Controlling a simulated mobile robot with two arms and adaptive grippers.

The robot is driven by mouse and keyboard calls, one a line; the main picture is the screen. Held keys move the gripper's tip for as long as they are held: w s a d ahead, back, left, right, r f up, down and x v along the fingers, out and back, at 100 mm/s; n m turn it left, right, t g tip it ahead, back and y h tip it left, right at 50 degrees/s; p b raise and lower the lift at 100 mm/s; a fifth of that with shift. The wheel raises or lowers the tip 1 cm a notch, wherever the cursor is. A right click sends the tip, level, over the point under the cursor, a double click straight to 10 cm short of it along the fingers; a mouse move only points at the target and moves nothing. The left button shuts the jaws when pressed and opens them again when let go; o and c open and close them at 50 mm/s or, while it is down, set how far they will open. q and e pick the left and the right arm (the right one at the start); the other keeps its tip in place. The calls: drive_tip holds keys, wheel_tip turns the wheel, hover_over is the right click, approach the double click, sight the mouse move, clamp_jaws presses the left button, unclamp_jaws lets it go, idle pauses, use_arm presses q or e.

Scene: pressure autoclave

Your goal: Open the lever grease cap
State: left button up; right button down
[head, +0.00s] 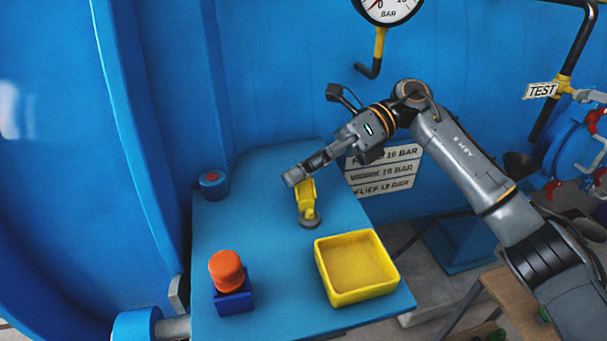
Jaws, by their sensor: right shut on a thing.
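A yellow lever-like piece (306,194) on a round grey base (310,221) is on the blue table, behind the yellow tray. My right gripper (294,177) comes in from the right and is shut on the top of the yellow piece, hiding part of it. An orange cap (226,268) sits upright on a dark blue square block (234,299) at the front left of the table. Which of these is the lever grease cap I cannot tell for sure. My left gripper is not in view.
The yellow tray (322,272) at the table's front right is empty. The blue vessel wall (270,80) rises behind the table (265,215), whose middle left is clear. A gauge (388,8) hangs above.

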drive_tip(key=shift+w+f+m+g, duration=0.3)
drive_tip(key=shift+f+m+g, duration=0.1)
drive_tip(key=shift+m, duration=0.3)
drive_tip(key=shift+f, duration=0.15)
drive_tip(key=c, duration=1.5)
unclamp_jaws()
drive_tip(key=shift+w+a, duration=0.1)
drive_tip(key=shift+w+d, duration=0.2)
drive_tip(key=shift+d, duration=0.1)
drive_tip(key=w+d, duration=0.2)
drive_tip(key=d, duration=0.1)
drive_tip(key=w+d, duration=0.5)
drive_tip(key=d, duration=0.2)
drive_tip(key=shift+w, duration=0.25)
